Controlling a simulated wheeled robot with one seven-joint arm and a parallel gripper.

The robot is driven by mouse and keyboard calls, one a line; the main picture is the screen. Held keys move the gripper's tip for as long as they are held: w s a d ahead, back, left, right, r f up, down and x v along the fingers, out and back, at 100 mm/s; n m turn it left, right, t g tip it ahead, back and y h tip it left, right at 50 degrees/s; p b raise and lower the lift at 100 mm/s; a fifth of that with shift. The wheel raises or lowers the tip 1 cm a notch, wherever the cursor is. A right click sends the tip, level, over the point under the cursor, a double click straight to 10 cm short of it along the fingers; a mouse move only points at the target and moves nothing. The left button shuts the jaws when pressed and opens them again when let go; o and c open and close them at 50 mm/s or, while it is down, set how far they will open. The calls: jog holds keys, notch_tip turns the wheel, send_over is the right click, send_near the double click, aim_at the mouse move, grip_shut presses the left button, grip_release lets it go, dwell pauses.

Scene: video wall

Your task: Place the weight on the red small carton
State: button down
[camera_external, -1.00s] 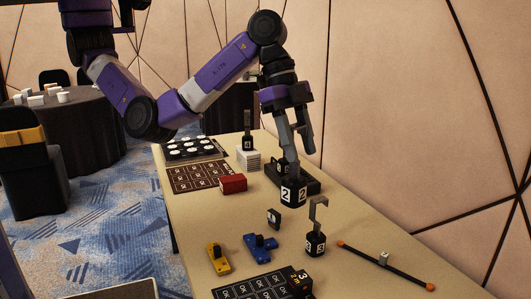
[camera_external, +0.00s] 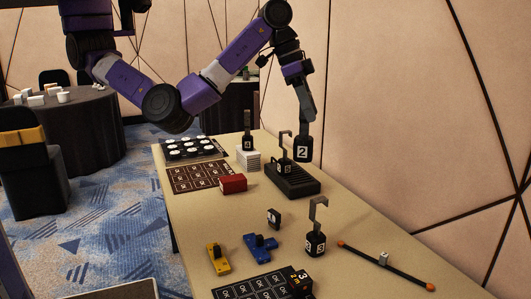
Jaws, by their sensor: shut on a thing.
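My gripper (camera_external: 307,116) is shut on a black weight (camera_external: 302,151) with a white "2" label, and the weight hangs upright from it. The weight's hook is hidden by the fingers. It is in the air above the far right part of a black slotted tray (camera_external: 303,187). The red small carton (camera_external: 233,183) lies on the table, left of the tray, with nothing on top. My gripper is above and to the right of the carton.
Another hooked weight (camera_external: 285,164) stands at the tray. A "4" weight (camera_external: 247,143) stands on a white stack (camera_external: 247,159) behind the carton. A "3" weight (camera_external: 315,243) and blue (camera_external: 260,246) and yellow (camera_external: 218,258) pieces stand nearer. Table is clear just in front of the carton.

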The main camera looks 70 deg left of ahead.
jog(key=w+a+n+y+b, duration=0.15)
jog(key=a+n+y, duration=0.25)
jog(key=a+n, duration=1.4)
jog(key=s+a+f+n+g+y, duration=0.15)
jog(key=s+a, duration=0.25)
jog(key=a, duration=0.4)
jog(key=s+a+n+g+y, duration=0.1)
jog(key=s+a+n, duration=0.2)
jog(key=s+a, duration=0.35)
jog(key=s+a+f+n+g+y, duration=0.1)
jog(key=s+a+n, duration=0.2)
jog(key=a, duration=0.6)
notch_tip(320, 180, down, 20)
jog(key=b, duration=0.1)
jog(key=shift+w+r, duration=0.15)
jog(key=shift+w, duration=0.1)
jog(key=c, duration=0.8)
grip_release()
jog(key=shift+f, duration=0.2)
jog(key=shift+r, duration=0.1)
